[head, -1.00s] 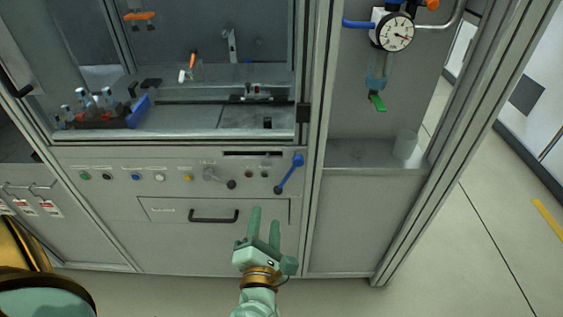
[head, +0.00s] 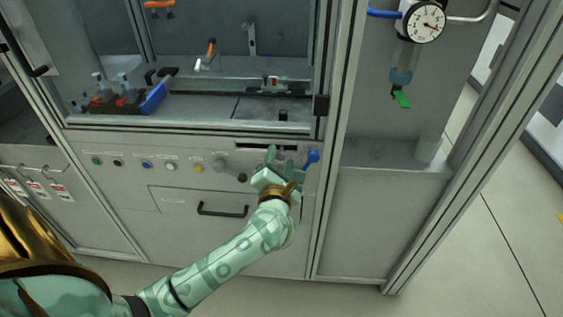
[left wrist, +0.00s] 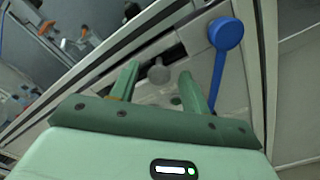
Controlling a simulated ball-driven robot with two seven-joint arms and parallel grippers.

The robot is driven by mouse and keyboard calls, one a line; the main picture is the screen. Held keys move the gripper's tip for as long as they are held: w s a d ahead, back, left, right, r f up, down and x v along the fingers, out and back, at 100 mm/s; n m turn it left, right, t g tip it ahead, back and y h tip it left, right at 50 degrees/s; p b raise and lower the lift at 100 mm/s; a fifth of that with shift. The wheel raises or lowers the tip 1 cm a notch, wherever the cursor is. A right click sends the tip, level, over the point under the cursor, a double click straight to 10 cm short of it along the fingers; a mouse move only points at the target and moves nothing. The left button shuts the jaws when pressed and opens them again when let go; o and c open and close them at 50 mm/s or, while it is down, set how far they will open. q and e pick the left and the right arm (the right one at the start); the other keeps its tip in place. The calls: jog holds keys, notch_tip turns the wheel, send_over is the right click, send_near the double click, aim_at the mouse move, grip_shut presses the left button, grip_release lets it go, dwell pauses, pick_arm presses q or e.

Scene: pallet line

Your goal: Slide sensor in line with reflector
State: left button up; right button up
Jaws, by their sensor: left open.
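My left gripper (head: 278,158) is open and empty in front of the cabinet's control panel, just below a dark slot. In the left wrist view its two green fingers (left wrist: 160,85) stand apart, with a grey round knob (left wrist: 158,71) seen between them; I cannot tell whether they touch it. Inside the cabinet a small block with a red part (head: 273,83) sits on a dark rail. A pale upright bracket (head: 251,40) stands behind it. I cannot tell which parts are the sensor and the reflector. My right gripper is not in view.
A blue lever (head: 312,157) stands close to the right of my left gripper; its round end also shows in the left wrist view (left wrist: 226,33). Coloured buttons (head: 147,164) line the panel, with a black drawer handle (head: 222,211) below. A dial gauge (head: 424,22) hangs at upper right.

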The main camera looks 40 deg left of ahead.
pick_arm(q)
jog(key=shift+w, duration=0.1)
grip_shut()
jog(key=a, duration=0.1)
jog(key=s+a+p, duration=0.1)
jog(key=s+a, duration=0.1)
jog(key=a, duration=0.1)
jog(key=shift+s+p, duration=0.25)
jog(key=shift+p, duration=0.05)
grip_release()
jog(key=shift+d, duration=0.1)
